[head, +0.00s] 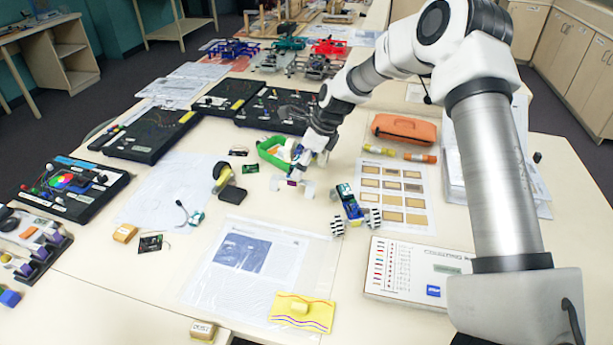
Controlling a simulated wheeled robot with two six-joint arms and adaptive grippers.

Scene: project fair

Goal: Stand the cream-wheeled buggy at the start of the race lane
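A small vehicle with pale, cream-looking wheels and a purple patch on its body (292,183) is on the table near the middle. I take it to be the cream-wheeled buggy. My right gripper (299,170) points down right at it from above and behind, and partly covers it. Whether its fingers are closed on the buggy is too small to tell. A second buggy, blue and green with black-and-white wheels (349,203), stands to the right. I cannot make out a marked race lane or its start. My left gripper is not in view.
A card of tan rectangles (400,172) and an orange case (404,129) lie right. A white counting box (415,270) and a plastic-covered sheet (285,262) are in front. Black boards (147,133) stand left.

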